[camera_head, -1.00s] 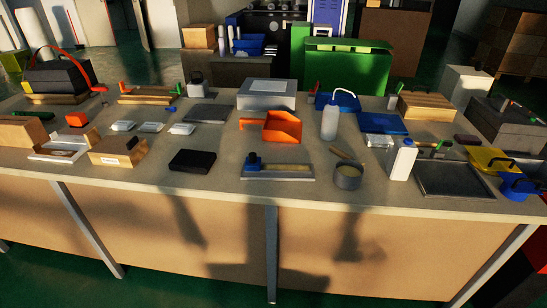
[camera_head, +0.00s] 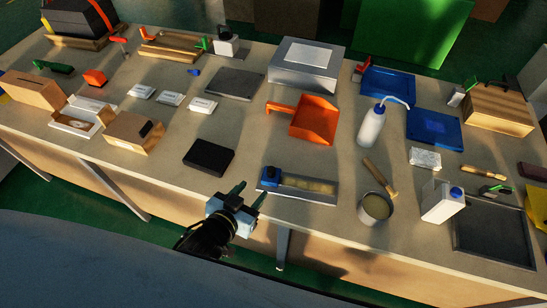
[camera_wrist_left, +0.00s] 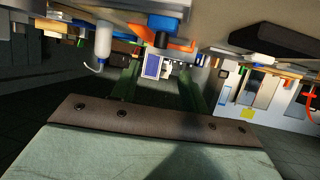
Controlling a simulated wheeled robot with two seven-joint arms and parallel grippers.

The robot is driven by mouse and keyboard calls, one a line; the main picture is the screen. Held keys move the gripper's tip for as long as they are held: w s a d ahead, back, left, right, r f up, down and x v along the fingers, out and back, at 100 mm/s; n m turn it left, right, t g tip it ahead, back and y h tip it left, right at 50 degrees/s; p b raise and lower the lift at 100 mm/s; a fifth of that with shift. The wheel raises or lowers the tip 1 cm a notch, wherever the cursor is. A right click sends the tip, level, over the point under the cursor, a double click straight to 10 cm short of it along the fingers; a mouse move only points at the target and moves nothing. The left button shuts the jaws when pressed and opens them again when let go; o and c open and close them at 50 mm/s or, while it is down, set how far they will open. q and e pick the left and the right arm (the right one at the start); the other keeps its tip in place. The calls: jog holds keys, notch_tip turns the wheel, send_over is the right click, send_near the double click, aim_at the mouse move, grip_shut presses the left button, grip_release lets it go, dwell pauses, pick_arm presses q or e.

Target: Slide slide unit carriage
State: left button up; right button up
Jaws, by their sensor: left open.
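The slide unit (camera_head: 312,188) is a flat grey plate with a pale yellowish strip, lying near the front edge of the bench. My left gripper (camera_head: 249,194) is open and empty, just in front of the bench edge, below and left of the carriage. Its two green-tipped fingers are apart and point toward the bench. In the left wrist view, the blue carriage (camera_wrist_left: 163,22) shows upside down beyond the fingers. My right gripper is not in view.
A black box (camera_head: 208,157) lies left of the slide unit. Some bare bench top surrounds the slide unit.

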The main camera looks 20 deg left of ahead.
aim_at(270, 172)
pick_arm(q)
jog(key=b+x, duration=0.1)
jog(key=x, duration=1.1)
jog(key=shift+d+f, duration=0.1)
jog(key=shift+f, duration=0.1)
jog(key=shift+c, duration=0.4)
grip_shut()
